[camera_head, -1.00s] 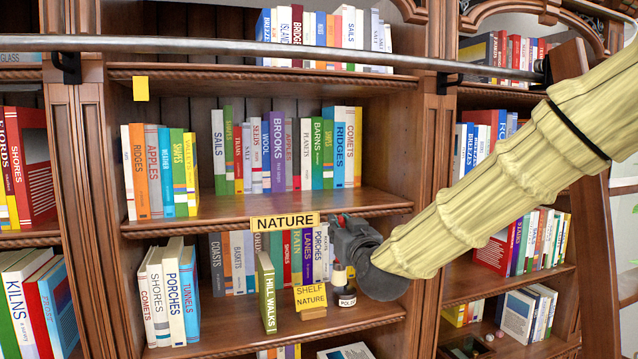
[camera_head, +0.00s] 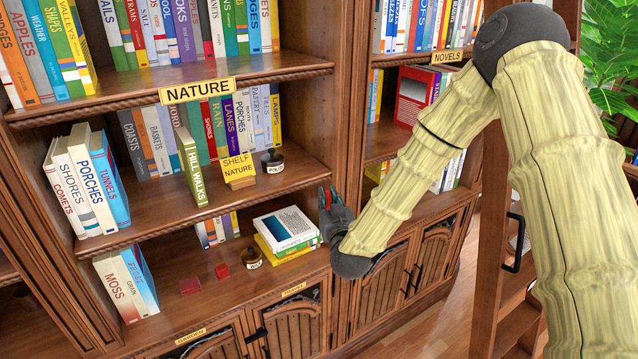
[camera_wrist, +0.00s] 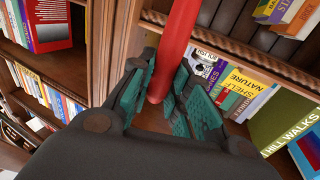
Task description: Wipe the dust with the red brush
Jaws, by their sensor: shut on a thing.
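My gripper (camera_head: 328,198) is at the front edge of the bookcase, beside the upright post to the right of the NATURE bay. In the wrist view my gripper (camera_wrist: 160,100) has its teal fingers closed on a red handle, which I take to be the red brush (camera_wrist: 178,45). The handle runs up out of the top of that view, so its bristles are hidden. In the head view only a small bit of red shows between the fingers. I cannot make out any dust on the shelves.
The NATURE shelf holds books, a leaning green HILL WALKS book (camera_head: 191,165), a yellow shelf sign (camera_head: 238,170) and a dark POLISH tin (camera_head: 272,161). Below are small red blocks (camera_head: 190,285), a WAX tin (camera_head: 252,258) and stacked books (camera_head: 285,230). A wooden ladder (camera_head: 492,240) stands right.

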